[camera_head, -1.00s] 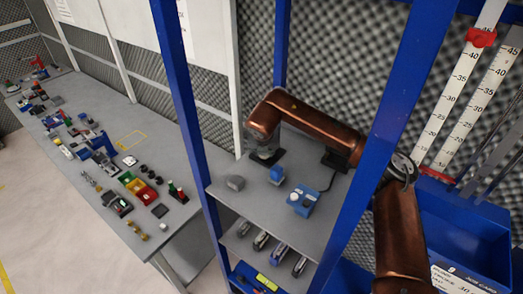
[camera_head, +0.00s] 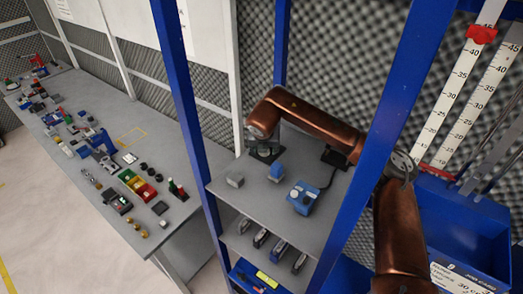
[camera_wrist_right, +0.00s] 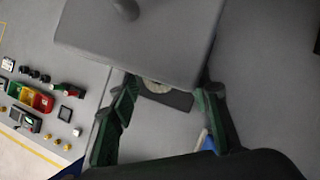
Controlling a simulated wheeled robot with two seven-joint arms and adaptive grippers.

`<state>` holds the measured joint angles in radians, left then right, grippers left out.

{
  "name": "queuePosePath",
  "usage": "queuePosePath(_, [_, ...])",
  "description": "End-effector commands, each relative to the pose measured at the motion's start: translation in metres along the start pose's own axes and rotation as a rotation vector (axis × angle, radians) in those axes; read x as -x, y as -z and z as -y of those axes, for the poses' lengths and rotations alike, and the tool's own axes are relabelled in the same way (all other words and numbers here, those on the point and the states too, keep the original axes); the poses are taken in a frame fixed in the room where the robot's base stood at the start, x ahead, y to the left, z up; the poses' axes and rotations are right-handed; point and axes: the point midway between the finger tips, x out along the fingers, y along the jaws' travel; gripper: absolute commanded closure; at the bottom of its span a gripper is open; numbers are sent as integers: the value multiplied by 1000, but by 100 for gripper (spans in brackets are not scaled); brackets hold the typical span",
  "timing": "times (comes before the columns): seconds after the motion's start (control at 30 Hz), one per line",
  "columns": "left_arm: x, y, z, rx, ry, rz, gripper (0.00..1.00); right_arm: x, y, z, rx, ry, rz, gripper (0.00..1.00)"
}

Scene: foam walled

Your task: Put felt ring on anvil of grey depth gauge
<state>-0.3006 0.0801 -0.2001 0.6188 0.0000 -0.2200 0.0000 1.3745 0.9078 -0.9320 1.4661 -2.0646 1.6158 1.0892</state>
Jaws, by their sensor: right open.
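In the right wrist view a large grey housing with a stub on top, which looks like the grey depth gauge (camera_wrist_right: 140,35), fills the top. Under its edge a pale round piece (camera_wrist_right: 158,86) lies on a dark plate, partly hidden; I cannot tell whether it is the felt ring, the bare anvil or both. My right gripper (camera_wrist_right: 162,105) is open, its dark green fingers either side of that piece. In the head view the right gripper (camera_head: 265,150) is at the back of the shelf, largely hiding the gauge. My left gripper is not in view.
Blue posts (camera_head: 183,110) frame the shelf. A cluttered bench (camera_head: 110,160) stands at left; a blue bin (camera_head: 470,225) is at right.

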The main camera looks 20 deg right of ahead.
Motion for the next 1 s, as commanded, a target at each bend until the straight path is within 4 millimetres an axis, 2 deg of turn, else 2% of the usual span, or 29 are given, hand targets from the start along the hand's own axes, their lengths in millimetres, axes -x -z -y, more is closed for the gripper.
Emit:
queuePosePath(0.07, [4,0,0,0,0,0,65,4,-2,0,0,0,0,56])
queuePosePath(0.17, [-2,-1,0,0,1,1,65,15,-2,-1,0,-3,4,56])
queuePosePath(0.5, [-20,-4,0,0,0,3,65,85,-2,0,0,-2,4,56])
queuePosePath(0.63, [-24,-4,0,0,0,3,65,105,-2,0,0,-1,3,56])
queuePosePath(0.8, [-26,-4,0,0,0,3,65,120,-1,0,0,0,1,56])
queuePosePath(1.0, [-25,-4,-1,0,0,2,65,123,-2,0,0,0,1,56])
